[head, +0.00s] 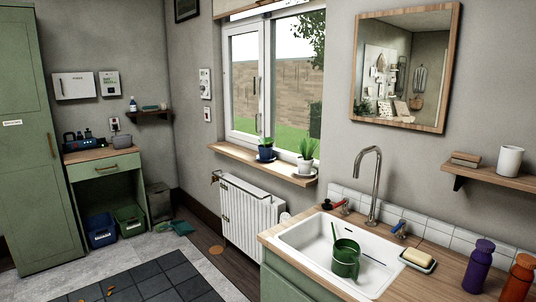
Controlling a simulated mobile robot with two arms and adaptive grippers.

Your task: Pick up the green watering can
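A green watering can (345,259) stands in the white sink (309,258) at the lower right of the head view. A thin green part, which looks like its spout, points up and to the left, and a rounded handle shows on its right side. Its base is inside the basin. Neither of my grippers is in view.
A tall faucet (375,185) rises behind the sink. Right of it are a soap dish (417,262), a purple bottle (477,266) and an orange bottle (518,279). A shelf (490,178) juts out above. Open floor and a dark mat (150,284) lie left.

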